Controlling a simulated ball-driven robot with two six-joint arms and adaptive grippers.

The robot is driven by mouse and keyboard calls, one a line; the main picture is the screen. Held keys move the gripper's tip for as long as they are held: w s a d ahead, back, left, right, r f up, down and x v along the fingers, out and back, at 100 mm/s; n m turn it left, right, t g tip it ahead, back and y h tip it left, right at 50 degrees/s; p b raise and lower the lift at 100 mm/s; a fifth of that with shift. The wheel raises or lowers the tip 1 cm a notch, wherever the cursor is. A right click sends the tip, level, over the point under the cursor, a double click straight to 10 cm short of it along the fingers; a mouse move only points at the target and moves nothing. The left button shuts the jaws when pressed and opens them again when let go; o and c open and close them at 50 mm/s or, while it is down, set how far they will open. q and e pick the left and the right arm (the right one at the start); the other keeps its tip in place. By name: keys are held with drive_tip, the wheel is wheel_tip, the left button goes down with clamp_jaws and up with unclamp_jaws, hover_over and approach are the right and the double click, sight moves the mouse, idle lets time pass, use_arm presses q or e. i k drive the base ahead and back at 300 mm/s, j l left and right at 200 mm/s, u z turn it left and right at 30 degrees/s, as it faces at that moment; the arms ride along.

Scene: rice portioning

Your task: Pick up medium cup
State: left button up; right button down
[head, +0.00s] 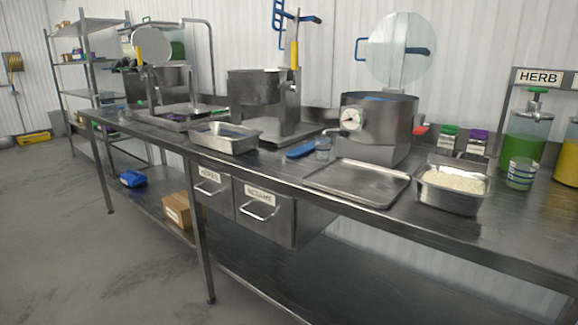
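Another clear cup, or a nested stack of cups with blue-green bands (520,174), stands at the right, in front of the green dispenser. I cannot tell from this view which one is the medium cup. Neither of my grippers is in view.
The steel table (250,171) holds a rectangular pan of rice (452,206), an empty flat tray (358,181), a shallow pan (225,146) and the cooker (372,142). Green (526,135) and yellow (568,160) dispensers stand at right. Open floor lies in front.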

sight(523, 171)
drive_tip(key=i+l+z, duration=0.1)
drive_tip(key=z, duration=1.25)
drive_tip(key=u, duration=1.65)
drive_tip(key=z, duration=1.15)
